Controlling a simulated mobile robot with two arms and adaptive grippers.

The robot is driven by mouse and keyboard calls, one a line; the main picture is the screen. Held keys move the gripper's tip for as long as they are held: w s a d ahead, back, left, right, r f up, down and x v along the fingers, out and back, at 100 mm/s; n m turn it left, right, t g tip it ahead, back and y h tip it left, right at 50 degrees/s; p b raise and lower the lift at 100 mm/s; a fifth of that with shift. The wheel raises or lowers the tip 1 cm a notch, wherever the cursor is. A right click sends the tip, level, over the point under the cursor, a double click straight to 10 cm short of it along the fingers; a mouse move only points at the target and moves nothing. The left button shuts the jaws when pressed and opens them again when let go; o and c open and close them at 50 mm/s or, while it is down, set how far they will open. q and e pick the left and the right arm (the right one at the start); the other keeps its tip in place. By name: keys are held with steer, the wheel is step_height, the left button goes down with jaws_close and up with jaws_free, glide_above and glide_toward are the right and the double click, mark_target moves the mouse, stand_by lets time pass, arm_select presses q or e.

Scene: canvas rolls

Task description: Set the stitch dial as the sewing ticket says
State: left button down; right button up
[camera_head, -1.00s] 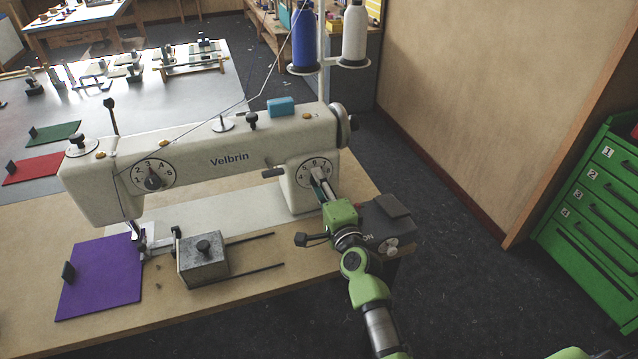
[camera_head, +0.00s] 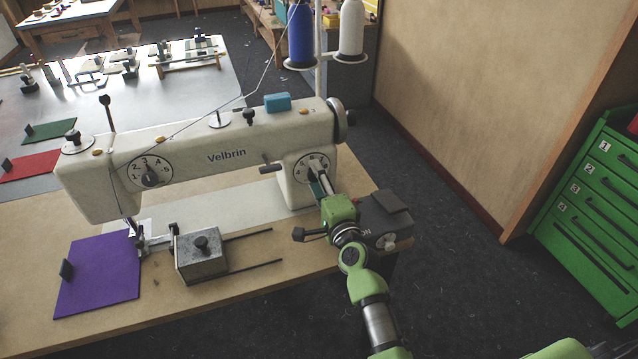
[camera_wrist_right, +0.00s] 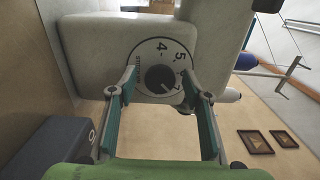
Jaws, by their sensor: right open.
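The cream sewing machine (camera_head: 225,157) marked "Velbrin" stands on the wooden table. Its right-hand dial (camera_head: 312,167) has a black knob on a white numbered face. In the right wrist view this dial (camera_wrist_right: 150,52) shows 4, 5 and 7 and small lettering too blurred to read; I cannot tell which number the knob's white mark meets. My right gripper (camera_head: 321,185) is open in front of it. In the wrist view its fingers (camera_wrist_right: 160,95) stand either side of the black knob (camera_wrist_right: 160,78), apart from it. I cannot make out a sewing ticket. My left gripper is out of view.
Another numbered dial (camera_head: 150,172) sits on the machine's left end. A metal block (camera_head: 201,252) on rails and a purple cloth (camera_head: 98,277) lie in front. A dark box (camera_head: 385,220) is close beside my right gripper. Green drawers (camera_head: 590,205) stand at the right.

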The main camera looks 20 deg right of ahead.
steer(key=s, duration=1.2)
steer(key=shift+d, duration=0.2)
